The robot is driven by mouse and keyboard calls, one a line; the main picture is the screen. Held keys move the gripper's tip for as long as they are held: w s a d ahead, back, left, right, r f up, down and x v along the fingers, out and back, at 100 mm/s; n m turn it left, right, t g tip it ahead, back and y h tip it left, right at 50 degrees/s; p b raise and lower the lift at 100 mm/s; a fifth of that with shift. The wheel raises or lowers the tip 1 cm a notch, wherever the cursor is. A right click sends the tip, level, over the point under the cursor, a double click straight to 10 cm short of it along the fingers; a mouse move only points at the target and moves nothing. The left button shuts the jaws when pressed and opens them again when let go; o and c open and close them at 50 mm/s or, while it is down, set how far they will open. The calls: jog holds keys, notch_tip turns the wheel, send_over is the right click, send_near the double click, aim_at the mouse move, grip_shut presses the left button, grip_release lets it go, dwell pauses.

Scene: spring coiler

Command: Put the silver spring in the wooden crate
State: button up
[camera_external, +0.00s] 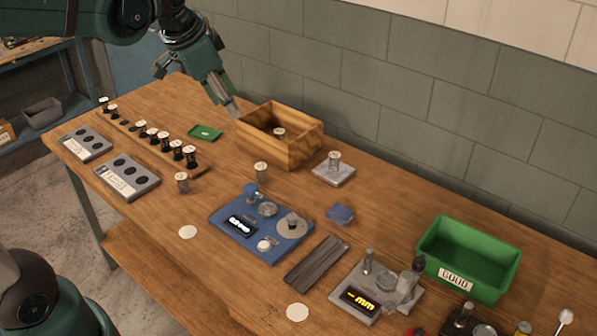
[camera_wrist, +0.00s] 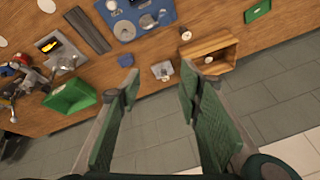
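The wooden crate (camera_external: 300,152) stands at the back of the bench; it also shows in the wrist view (camera_wrist: 212,43). A small silver, pale-topped spring (camera_external: 279,132) is inside it, also seen in the wrist view (camera_wrist: 208,60). Similar springs stand on the bench in front of the crate (camera_external: 261,173), on a small grey plate (camera_external: 334,160), and at the left near the grey trays (camera_external: 182,183). I cannot tell which one the task means. My gripper (camera_external: 231,108) is above the crate's left corner; in the wrist view (camera_wrist: 159,80) its fingers are wide apart and empty.
A blue gauge device (camera_external: 245,237) is mid-bench. A green bin (camera_external: 470,255) labelled GOOD and a grey device with a display (camera_external: 375,290) are at right. A wooden rack (camera_external: 155,148) of dark pieces is at left. A block wall runs behind.

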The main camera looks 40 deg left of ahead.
jog(key=s+d+f+n+t, duration=0.1)
jog(key=s+d+f+n, duration=0.1)
jog(key=s, duration=0.5)
jog(key=s+d+f+n+t, duration=0.1)
jog(key=s+f+n, duration=0.1)
jog(key=s, duration=0.5)
jog(key=shift+s+d+f+n, duration=0.3)
jog(key=shift+d+f+n, duration=0.1)
jog(key=shift+f, duration=0.25)
